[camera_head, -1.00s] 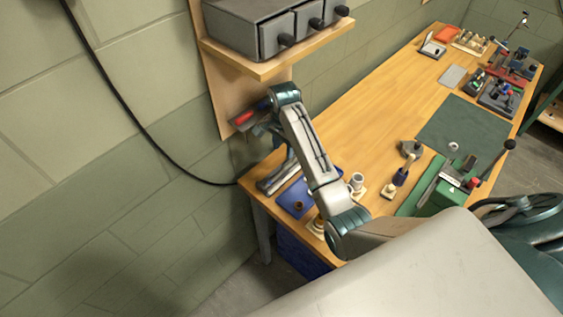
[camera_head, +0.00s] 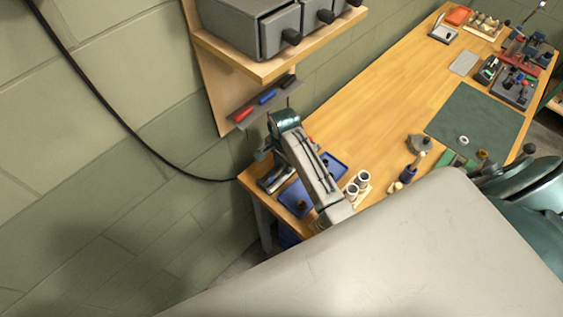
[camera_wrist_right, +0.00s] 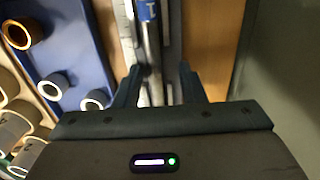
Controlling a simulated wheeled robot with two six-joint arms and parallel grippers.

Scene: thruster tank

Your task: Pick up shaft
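A metal shaft (camera_wrist_right: 150,45) with a blue band runs lengthwise along a grey holder (camera_wrist_right: 172,50) in the right wrist view. My right gripper (camera_wrist_right: 160,85) is open, with one finger on each side of the shaft. The shaft lies nearer the left finger in that view; whether a finger touches it, I cannot tell. In the head view my right gripper (camera_head: 263,152) is over the near left corner of the bench, above the grey holder (camera_head: 272,184). The shaft cannot be made out there. My left gripper is not in view.
A blue tray (camera_wrist_right: 68,45) with ring-shaped parts lies beside the holder. White cylinders (camera_head: 357,186) stand on a small board. A shelf with grey drawers (camera_head: 262,30) and a rack with red and blue pens (camera_head: 266,98) are above. The wooden bench (camera_head: 375,95) has clear room.

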